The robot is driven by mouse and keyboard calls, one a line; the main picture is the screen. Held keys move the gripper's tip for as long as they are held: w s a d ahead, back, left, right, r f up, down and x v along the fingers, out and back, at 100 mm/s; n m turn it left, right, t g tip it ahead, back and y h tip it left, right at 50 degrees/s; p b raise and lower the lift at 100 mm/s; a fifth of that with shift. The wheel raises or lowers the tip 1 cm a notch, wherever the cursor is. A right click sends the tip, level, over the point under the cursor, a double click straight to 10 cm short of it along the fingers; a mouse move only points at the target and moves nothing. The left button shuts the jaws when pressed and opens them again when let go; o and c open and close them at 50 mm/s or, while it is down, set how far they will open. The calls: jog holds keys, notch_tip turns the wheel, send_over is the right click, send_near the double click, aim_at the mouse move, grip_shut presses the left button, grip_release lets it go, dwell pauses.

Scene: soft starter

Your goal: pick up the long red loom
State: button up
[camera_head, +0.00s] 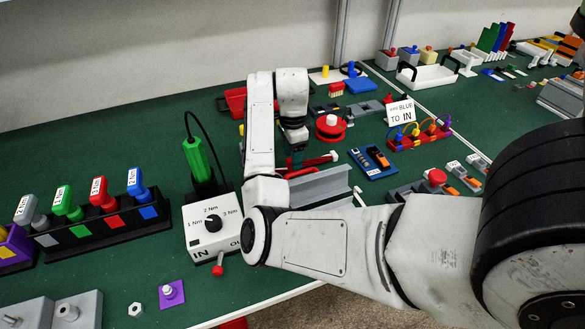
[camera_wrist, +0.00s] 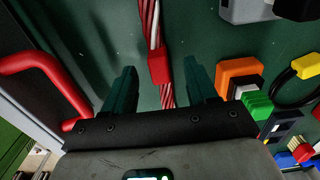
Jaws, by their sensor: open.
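The long red loom (camera_wrist: 158,66), a bundle of twisted red and white strands with a red block around it, runs up and down the middle of the wrist view. My gripper (camera_wrist: 161,84) is open, with one dark teal finger on each side of the loom. I cannot tell how high the fingertips are above it. The loom's lower end is hidden behind the gripper body. In the head view my gripper (camera_head: 295,158) points down at the green table, partly hidden by my arm. A red bar (camera_head: 315,162) shows beside it; I cannot tell whether it is the loom.
A red curved handle (camera_wrist: 45,68) lies left of the fingers. Orange (camera_wrist: 238,72) and green (camera_wrist: 257,108) connector pieces are close on the right. In the head view a grey metal rail (camera_head: 322,186) lies in front, and a round red reel (camera_head: 330,127) stands behind.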

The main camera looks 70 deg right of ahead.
notch_tip(320, 180, down, 2)
jog(key=shift+f, duration=0.25)
grip_shut()
dwell(0.4)
